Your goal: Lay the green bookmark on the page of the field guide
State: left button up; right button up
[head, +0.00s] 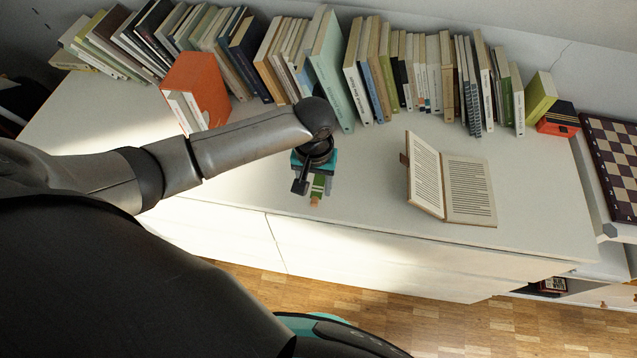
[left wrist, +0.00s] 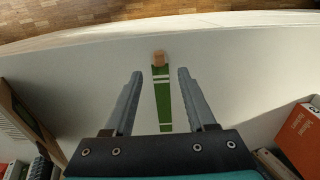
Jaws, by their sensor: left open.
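The green bookmark (left wrist: 162,97), with white stripes and a tan end, lies flat on the white cabinet top near its front edge. In the head view the bookmark (head: 318,186) is partly hidden under my left gripper (head: 311,188). In the left wrist view my left gripper (left wrist: 157,88) is open, with one finger on each side of the bookmark and a gap on both sides. The open field guide (head: 468,188) lies to the right on the cabinet top, its left part raised and its right page showing print. My right gripper is not in view.
A long row of books (head: 385,75) stands along the back of the cabinet top (head: 370,205). A chessboard (head: 612,160) is at the far right. The top between bookmark and guide is clear.

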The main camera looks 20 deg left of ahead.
aim_at(315, 197)
pick_arm(q)
notch_tip(315, 197, down, 4)
jog(key=shift+w+r+b, duration=0.1)
jog(key=shift+b, duration=0.4)
grip_shut()
